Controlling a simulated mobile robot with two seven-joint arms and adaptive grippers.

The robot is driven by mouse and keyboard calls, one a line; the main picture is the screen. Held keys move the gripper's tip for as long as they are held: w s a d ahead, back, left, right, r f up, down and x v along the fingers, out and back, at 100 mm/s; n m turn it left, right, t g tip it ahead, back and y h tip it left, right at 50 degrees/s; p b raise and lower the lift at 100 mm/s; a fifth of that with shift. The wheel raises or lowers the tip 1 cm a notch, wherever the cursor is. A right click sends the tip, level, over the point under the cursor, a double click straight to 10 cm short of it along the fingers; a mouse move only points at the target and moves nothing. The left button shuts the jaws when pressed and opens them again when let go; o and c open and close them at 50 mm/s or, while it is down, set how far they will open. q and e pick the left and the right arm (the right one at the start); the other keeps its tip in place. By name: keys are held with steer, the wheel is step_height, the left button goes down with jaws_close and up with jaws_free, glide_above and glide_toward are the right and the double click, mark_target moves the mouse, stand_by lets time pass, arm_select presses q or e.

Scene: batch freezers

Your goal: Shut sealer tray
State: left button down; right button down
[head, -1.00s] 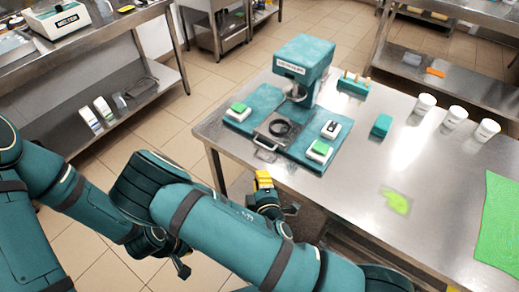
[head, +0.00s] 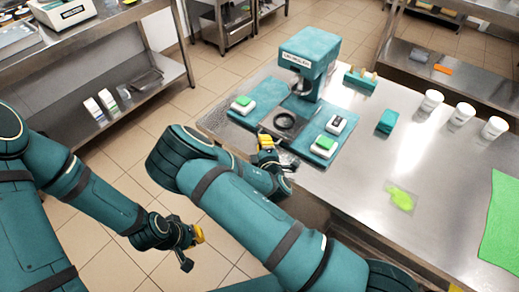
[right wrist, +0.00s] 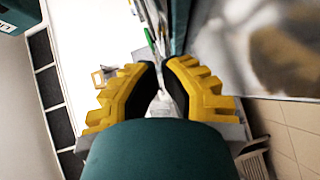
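The sealer (head: 308,58) is a teal machine with a white label, standing on a teal base on the steel table. Its tray (head: 270,118) is a dark plate with a black ring (head: 284,121), out at the front of the base below the head. My right gripper (head: 265,143) is at the tray's front edge, over the handle, which it hides. Whether it touches is unclear. In the right wrist view its yellow fingers (right wrist: 160,68) have their tips almost together, with nothing clearly held. My left gripper (head: 196,238) hangs in free air left of the table; its finger gap is unclear.
Green-and-white blocks (head: 243,104) sit on both sides of the tray, the right ones (head: 324,146) close to my right gripper. A teal block (head: 387,121) and white cups (head: 431,101) stand farther right. The table's front middle is clear but for a green patch (head: 400,198).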

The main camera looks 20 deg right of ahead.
mark_target(267, 128)
steer(key=shift+w+d, duration=0.1)
steer(key=shift+d, duration=0.1)
steer(key=w+d, duration=0.2)
steer(key=shift+d, duration=0.35)
steer(key=shift+a, duration=0.15)
